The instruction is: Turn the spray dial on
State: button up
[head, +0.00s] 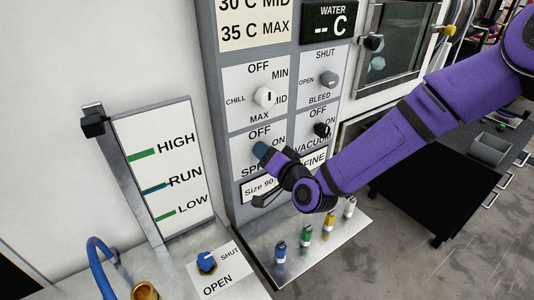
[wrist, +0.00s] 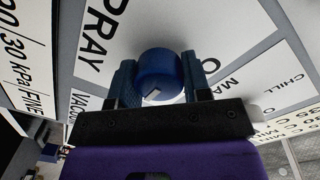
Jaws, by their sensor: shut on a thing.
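The blue spray dial (head: 260,149) sits on the grey control panel, with OFF printed above it and ON to its right. My gripper (head: 269,156) reaches it from the lower right and covers part of its label. In the wrist view, the round dial (wrist: 159,70) lies between the two fingers of my gripper (wrist: 160,80), one on each side, and they are shut on it. A small white mark shows on the dial's near edge. I cannot tell which label the mark faces.
A white chill dial (head: 265,97) is just above, a grey bleed dial (head: 328,79) up right, and a black vacuum dial (head: 322,129) to the right, close to my arm. Several small coloured bottles (head: 306,236) stand on the metal shelf below. A blue valve knob (head: 206,261) is lower left.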

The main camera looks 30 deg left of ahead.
jog(key=shift+f, duration=0.1)
jog(key=o, duration=0.9)
jog(key=shift+d, duration=0.15)
jog(key=v, duration=1)
jog(key=shift+s+d, duration=0.2)
jog(key=shift+d, duration=0.05)
